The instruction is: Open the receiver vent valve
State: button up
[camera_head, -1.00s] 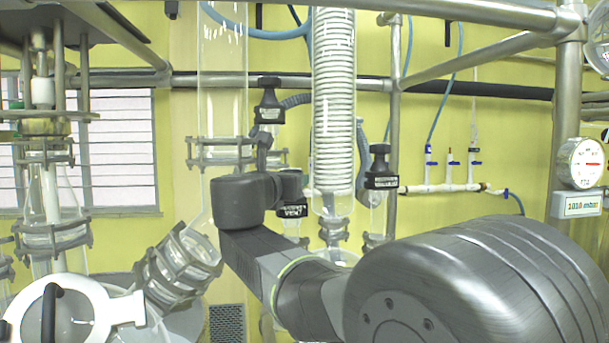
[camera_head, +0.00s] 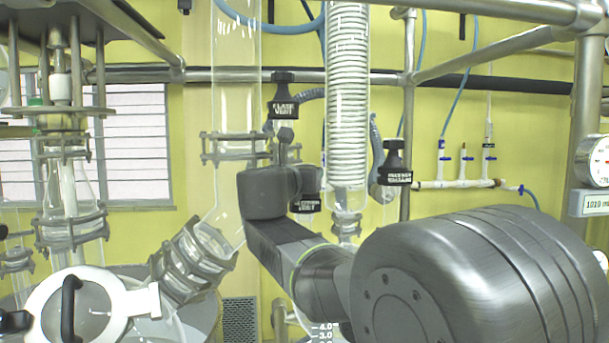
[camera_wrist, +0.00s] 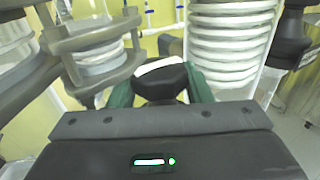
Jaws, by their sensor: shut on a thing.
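The receiver vent valve is a black knob with a white-lettered label (camera_head: 306,204). In the head view it sits behind my arm, partly hidden, between the glass column and the coiled condenser. In the wrist view a dark knob with a white top (camera_wrist: 160,80) stands between the green fingers of my gripper (camera_wrist: 160,92). The fingers are shut on this knob from both sides. The fingertips are hidden in the head view, and the knob's turn angle cannot be told.
The black flask vent valve (camera_head: 284,106) is above left of my gripper, and another labelled black valve (camera_head: 394,172) is to the right. The glass column (camera_head: 235,90) and coiled condenser (camera_head: 347,100) stand close by. Metal rails and a gauge (camera_head: 598,160) frame the right.

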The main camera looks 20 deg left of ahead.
jog(key=shift+d+y, duration=0.1)
jog(key=shift+y, duration=0.3)
jog(key=n+y, duration=0.2)
jog(key=n+g+y+b, duration=0.1)
jog(key=y, duration=0.2)
jog(key=shift+n+g+b, duration=0.3)
jog(key=shift+n, duration=0.1)
jog(key=n+g+y, duration=0.2)
jog(key=n+y, duration=0.1)
jog(key=y, duration=0.1)
jog(key=shift+g, duration=0.3)
jog(key=shift+n+g+y+p, duration=0.35)
jog(key=shift+n+g+y, duration=0.75)
jog(key=shift+g+y, duration=0.1)
jog(key=o, duration=0.7)
